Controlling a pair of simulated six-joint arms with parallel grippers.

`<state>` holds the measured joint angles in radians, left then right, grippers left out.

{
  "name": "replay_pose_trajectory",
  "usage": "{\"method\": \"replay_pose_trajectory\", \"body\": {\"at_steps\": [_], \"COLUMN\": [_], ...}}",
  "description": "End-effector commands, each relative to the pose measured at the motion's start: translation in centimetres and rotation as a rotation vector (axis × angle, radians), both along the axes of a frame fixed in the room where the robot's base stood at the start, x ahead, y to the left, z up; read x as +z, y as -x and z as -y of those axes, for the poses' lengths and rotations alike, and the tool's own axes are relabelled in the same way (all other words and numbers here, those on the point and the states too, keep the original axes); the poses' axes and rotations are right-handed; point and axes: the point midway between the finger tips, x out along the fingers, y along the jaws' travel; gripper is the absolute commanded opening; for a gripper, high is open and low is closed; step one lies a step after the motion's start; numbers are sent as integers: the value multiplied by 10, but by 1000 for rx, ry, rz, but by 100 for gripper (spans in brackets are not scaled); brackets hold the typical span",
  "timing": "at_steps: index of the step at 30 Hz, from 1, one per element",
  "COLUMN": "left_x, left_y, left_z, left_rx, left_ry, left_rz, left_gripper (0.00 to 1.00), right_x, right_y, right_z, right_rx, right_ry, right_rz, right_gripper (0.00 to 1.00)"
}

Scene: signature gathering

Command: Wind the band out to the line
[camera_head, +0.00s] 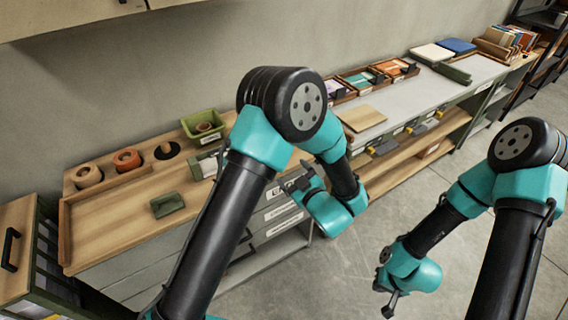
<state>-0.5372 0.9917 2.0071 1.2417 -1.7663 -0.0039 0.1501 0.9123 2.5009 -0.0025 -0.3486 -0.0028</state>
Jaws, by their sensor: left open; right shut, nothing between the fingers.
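My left gripper (305,180) is open, above the right end of the wooden worktop (110,220), with nothing seen in it. My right gripper (389,300) is shut and empty, low over the grey floor. Rolls that could be the band stand at the back left of the worktop: a tan roll (88,175) and an orange-brown roll (127,159), with a black disc (167,150) beside them. I cannot tell which is the band. No line is clearly visible; my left arm hides part of the worktop.
A green bin (203,126) and a small dark green block (167,204) are on the worktop. A wooden lip edges its left side. Trays of cards (361,80) and a wooden board (361,118) lie on the grey counter further right. The floor is clear.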

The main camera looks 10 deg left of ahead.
Motion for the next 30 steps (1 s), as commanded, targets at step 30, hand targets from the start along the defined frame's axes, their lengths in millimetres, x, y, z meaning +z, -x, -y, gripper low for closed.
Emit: {"method": "replay_pose_trajectory", "body": {"at_steps": [30], "left_x": [-16], "left_y": [21], "left_z": [20], "left_rx": [-35], "left_ry": [34], "left_rz": [-46], "left_gripper": [83], "right_x": [0], "right_y": [0], "right_z": [0], "right_rx": [0], "right_ry": [0], "right_rz": [0], "right_gripper": [0]}}
